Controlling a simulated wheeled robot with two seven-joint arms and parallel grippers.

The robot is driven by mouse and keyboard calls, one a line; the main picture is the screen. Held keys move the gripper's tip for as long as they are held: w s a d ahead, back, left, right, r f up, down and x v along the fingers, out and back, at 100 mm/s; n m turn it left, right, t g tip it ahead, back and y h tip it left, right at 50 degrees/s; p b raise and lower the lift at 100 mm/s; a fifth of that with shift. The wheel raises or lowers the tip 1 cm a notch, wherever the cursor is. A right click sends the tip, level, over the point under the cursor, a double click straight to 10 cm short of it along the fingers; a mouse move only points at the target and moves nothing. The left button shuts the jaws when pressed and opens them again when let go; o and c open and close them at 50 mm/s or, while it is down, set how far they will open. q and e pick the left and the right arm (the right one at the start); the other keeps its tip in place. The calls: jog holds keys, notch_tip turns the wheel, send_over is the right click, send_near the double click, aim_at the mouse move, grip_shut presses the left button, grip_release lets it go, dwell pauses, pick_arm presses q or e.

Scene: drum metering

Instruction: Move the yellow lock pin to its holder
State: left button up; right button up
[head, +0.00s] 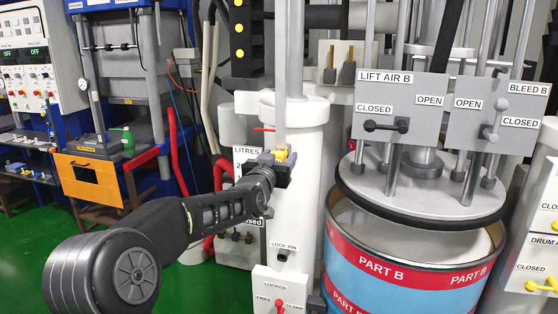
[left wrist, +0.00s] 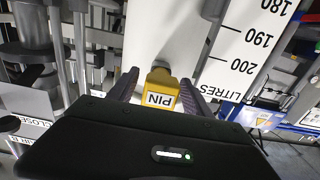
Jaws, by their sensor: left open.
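The yellow lock pin (left wrist: 160,90), marked PIN, sits at a pale vertical post in the left wrist view. It also shows as a small yellow block in the head view (head: 281,155), partly hidden by my gripper. My left gripper (left wrist: 160,78) is open, with one finger on each side of the pin; whether either finger touches it I cannot tell. It also shows in the head view (head: 276,163). The holder, a small dark socket (head: 283,255) under the LOCK PIN label, is on the white column below the gripper. My right gripper is not in view.
A LOCKED/FREE/CLAMP panel (head: 282,291) with a red lever is below the holder. A LITRES scale (left wrist: 246,60) stands beside the post. The Part B drum (head: 400,272) and the LIFT AIR B panel (head: 402,104) are to the right. Green floor is open at left.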

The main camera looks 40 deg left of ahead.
pick_arm(q)
jog(key=shift+b, duration=0.35)
jog(key=shift+c, duration=0.5)
grip_shut()
dwell(0.3)
dwell(0.4)
jog(key=shift+b+v, duration=1.9)
jog(key=shift+v, duration=1.05)
jog(key=shift+b+v, duration=1.15)
jog(key=shift+v, duration=0.9)
